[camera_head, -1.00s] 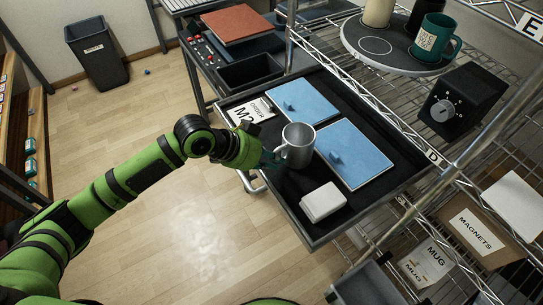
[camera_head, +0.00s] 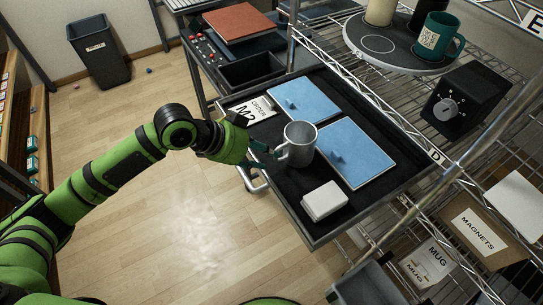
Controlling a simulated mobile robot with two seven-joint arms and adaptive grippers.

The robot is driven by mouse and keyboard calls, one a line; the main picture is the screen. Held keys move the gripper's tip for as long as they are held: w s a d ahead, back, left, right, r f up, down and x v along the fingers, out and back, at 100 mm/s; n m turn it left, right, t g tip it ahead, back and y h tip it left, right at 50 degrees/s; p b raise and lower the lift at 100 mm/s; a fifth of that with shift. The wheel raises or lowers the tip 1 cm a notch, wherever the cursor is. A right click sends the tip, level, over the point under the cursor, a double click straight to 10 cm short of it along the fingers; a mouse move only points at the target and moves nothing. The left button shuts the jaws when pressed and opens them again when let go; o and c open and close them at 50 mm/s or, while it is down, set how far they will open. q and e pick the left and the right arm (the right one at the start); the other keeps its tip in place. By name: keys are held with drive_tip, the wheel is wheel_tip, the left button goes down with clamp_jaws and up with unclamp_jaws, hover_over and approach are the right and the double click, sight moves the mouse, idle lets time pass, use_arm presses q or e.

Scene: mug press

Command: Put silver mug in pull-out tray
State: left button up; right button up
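The silver mug (camera_head: 301,143) stands upright on the black pull-out tray (camera_head: 276,177), near its left edge, with its handle pointing left toward my gripper. My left gripper (camera_head: 267,156) is just left of the mug, by the handle. Its dark fingers look spread apart, with nothing seen between them. Whether a fingertip still touches the handle is hard to tell. My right gripper is out of view.
The tray also holds two blue panels (camera_head: 304,99) (camera_head: 365,158), a white block (camera_head: 324,200) and an order card (camera_head: 250,111). Wire shelving with a round platform (camera_head: 375,45), a green mug (camera_head: 438,44) and a black dial box (camera_head: 463,98) rises at the right. Open floor lies left.

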use_arm(q)
drive_tip(key=v, duration=0.8)
drive_tip(key=shift+b, duration=0.35)
drive_tip(key=shift+f, duration=0.1)
